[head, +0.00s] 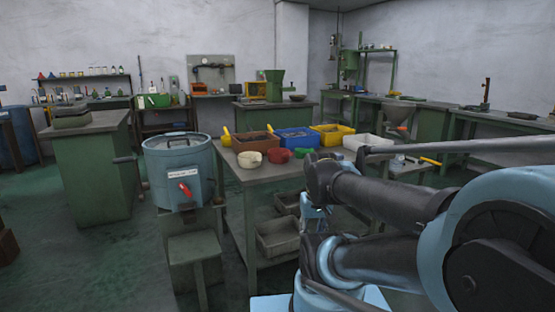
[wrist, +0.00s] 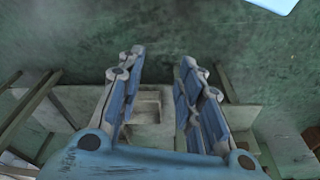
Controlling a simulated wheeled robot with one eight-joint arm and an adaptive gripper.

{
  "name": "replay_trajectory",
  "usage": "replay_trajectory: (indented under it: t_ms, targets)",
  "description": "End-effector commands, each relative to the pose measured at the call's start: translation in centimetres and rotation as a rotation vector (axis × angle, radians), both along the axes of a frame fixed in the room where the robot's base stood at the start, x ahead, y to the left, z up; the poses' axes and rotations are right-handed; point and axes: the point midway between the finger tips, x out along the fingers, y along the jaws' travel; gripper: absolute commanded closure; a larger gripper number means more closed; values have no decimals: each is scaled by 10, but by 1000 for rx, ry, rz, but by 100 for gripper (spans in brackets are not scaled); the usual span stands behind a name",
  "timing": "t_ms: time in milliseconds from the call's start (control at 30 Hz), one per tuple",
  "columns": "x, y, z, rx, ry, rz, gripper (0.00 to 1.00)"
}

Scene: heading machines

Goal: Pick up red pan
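The small red pan (head: 279,155) sits on the green-grey work table (head: 258,174), near its front edge, between a cream pan (head: 249,159) and a green pan (head: 301,152). In the wrist view my gripper (wrist: 163,58) is open, with its two blue fingers apart and nothing between them. It points down over the green floor and greenish metal furniture. The red pan does not show in the wrist view. In the head view my arm fills the lower right and hides the right part of the table; my gripper cannot be made out clearly there.
Brown, blue and yellow trays (head: 297,138) stand behind the pans. A blue drum (head: 178,165) with a red tap stands left of the table. Grey bins (head: 277,237) sit on the lower shelf. A green cabinet (head: 90,175) is farther left, with open floor before it.

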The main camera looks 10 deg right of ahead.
Motion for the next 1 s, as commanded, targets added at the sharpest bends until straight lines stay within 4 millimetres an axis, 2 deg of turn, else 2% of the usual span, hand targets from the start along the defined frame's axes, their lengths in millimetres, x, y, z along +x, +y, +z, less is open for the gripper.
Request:
replay_trajectory:
  t_ms: [300,367,433,533,767,1000]
  targets:
    - [0,0,0,0,0,0,67]
    - [0,0,0,0,0,0,57]
    - [-7,1,5,6,-12,-5,57]
    - [0,5,10,35,-17,-26,57]
    - [46,23,32,194,-42,-143,57]
    - [111,38,58,397,-76,-293,57]
